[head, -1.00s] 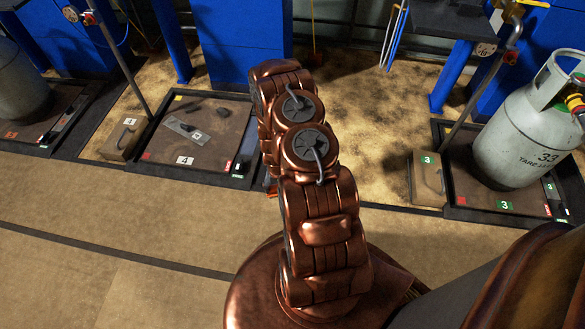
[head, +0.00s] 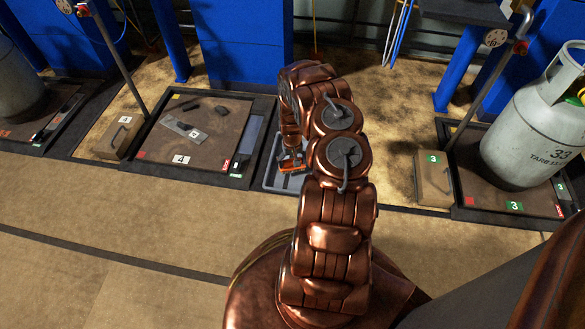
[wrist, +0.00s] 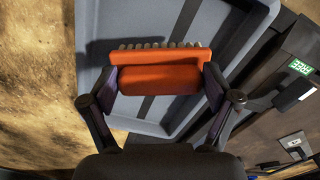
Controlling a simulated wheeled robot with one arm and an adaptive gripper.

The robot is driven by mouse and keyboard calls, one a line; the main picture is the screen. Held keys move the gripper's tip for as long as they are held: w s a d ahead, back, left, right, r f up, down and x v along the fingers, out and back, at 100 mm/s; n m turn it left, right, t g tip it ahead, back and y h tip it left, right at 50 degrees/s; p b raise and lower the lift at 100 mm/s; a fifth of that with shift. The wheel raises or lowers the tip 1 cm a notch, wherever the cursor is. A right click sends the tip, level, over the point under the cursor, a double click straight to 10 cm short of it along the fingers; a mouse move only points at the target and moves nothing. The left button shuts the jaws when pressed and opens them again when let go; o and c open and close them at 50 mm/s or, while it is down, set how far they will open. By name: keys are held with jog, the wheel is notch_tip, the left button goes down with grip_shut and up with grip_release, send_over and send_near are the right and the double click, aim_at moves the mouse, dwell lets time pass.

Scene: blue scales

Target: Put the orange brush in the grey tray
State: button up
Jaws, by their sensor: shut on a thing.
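The orange brush (wrist: 158,77) is gripped across its body between the two fingers of my gripper (wrist: 160,88) in the wrist view. Its pale bristles show along its far edge. The grey tray (wrist: 195,20) lies behind and below the brush in that view, and a shadow falls on its floor. I cannot tell how high the brush is above the tray floor. In the head view the brush (head: 291,169) shows small at the end of my arm, and the grey tray (head: 270,181) is partly hidden by my arm.
Left of the tray is a scale platform (head: 205,150) marked 4, with small dark items on it. A gas cylinder (head: 535,130) stands on another scale at the right. A blue pillar (head: 245,45) stands behind. Bare floor lies in front.

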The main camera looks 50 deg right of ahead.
jog(key=shift+w+d, duration=0.2)
jog(key=shift+d, duration=0.1)
jog(key=shift+d+f+b, duration=0.1)
jog(key=shift+f+b, duration=1.1)
jog(key=shift+f, duration=0.5)
jog(key=shift+f, duration=0.15)
jog(key=o, duration=1)
jog(key=shift+c, duration=0.2)
